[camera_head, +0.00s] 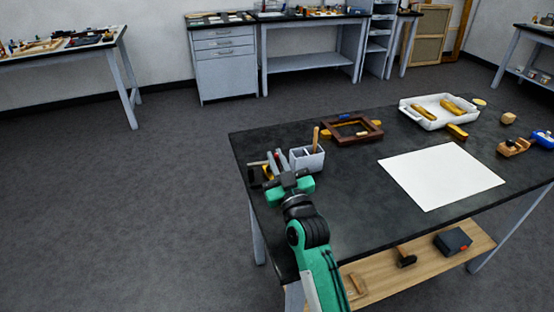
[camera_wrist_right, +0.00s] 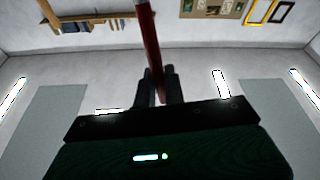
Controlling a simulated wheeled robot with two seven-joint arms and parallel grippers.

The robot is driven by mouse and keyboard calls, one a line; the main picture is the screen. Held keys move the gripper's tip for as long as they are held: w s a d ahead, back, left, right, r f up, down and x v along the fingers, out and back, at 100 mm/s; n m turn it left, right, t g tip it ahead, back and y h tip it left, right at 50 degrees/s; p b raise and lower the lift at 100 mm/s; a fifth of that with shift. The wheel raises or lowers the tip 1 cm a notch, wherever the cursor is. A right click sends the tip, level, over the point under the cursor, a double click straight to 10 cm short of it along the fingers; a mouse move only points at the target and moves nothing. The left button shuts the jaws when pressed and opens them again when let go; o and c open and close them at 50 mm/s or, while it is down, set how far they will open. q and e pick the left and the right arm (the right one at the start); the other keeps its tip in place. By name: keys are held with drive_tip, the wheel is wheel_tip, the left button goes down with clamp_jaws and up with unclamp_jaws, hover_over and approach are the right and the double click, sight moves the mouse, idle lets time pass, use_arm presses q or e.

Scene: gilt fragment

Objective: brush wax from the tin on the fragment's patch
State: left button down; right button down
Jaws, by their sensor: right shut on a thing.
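My right gripper (camera_head: 281,172) is over the near left part of the dark table. In the wrist view its fingers (camera_wrist_right: 158,88) are shut on a dark red, rod-like handle (camera_wrist_right: 149,45); its working end is out of that frame. In the head view a thin reddish piece shows at the gripper, too small to identify. Golden elongated pieces (camera_head: 453,106) lie in a white tray (camera_head: 425,122) at the far side; I cannot tell which is the fragment, and no patch is discernible. I cannot pick out the wax tin for sure. My left gripper is not in view.
A grey holder (camera_head: 307,163) with a wooden handle (camera_head: 316,138) stands right beside my right gripper. A dark brown frame (camera_head: 336,136) lies behind it. A white sheet (camera_head: 440,176) covers the middle right. A wooden block tool (camera_head: 513,147) lies farther right. The table's front is clear.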

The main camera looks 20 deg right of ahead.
drive_tip(key=shift+s+d+f, duration=0.1)
drive_tip(key=shift+f, duration=0.4)
